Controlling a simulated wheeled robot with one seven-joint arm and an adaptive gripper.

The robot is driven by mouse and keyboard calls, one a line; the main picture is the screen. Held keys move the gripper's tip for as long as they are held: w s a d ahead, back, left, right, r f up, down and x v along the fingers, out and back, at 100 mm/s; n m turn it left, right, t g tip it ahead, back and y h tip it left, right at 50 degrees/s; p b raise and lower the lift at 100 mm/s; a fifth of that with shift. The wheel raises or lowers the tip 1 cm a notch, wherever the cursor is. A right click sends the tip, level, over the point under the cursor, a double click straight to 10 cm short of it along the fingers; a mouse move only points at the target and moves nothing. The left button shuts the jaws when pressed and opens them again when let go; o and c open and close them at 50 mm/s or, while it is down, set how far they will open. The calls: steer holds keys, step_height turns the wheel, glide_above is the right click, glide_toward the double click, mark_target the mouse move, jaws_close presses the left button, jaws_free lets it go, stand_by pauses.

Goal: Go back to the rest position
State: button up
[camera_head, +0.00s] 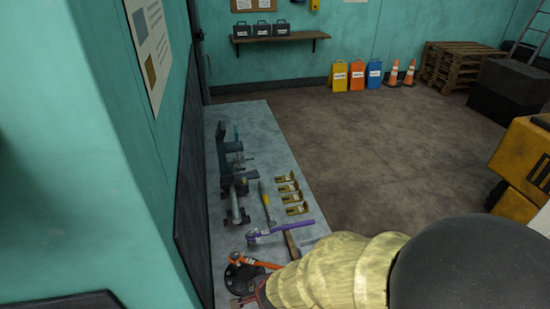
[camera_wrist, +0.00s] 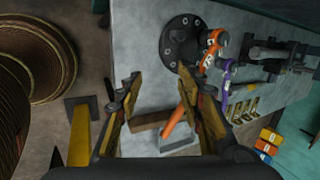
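My gripper (camera_wrist: 160,84) shows in the wrist view with its two fingers well apart. It is open, with nothing held between the fingertips. It is over the grey bench top (camera_wrist: 145,55); I cannot tell how high. An orange handle (camera_wrist: 178,115) and a brown handle (camera_wrist: 150,121) show in front of and between the fingers, on the bench.
The bench (camera_head: 255,130) holds an orange-handled tool (camera_head: 255,263), a purple-handled tool (camera_head: 280,231), a vise-like device (camera_head: 234,185) and several small yellow parts (camera_head: 288,187). A teal wall (camera_head: 100,170) stands close on the left. Open floor (camera_head: 360,150) lies right of the bench; a yellow machine (camera_head: 525,155) stands beyond.

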steer(key=s+d+r+n+g+y+b, duration=0.1)
steer(key=s+r+n+g+y, duration=0.15)
steer(key=s+r+n, duration=0.7)
steer(key=d+r+n+t+h+b, duration=0.1)
steer(key=d+r+n+h, duration=0.1)
steer(key=d+r, duration=0.5)
steer(key=s+d+r+n+t+h+b, duration=0.1)
steer(key=d+r, duration=0.6)
steer(key=d, duration=0.8)
steer(key=shift+n+t+h, duration=0.65)
steer(key=shift+t+h, duration=0.1)
steer(key=shift+h, duration=0.1)
steer(key=shift+s+d+r, duration=0.1)
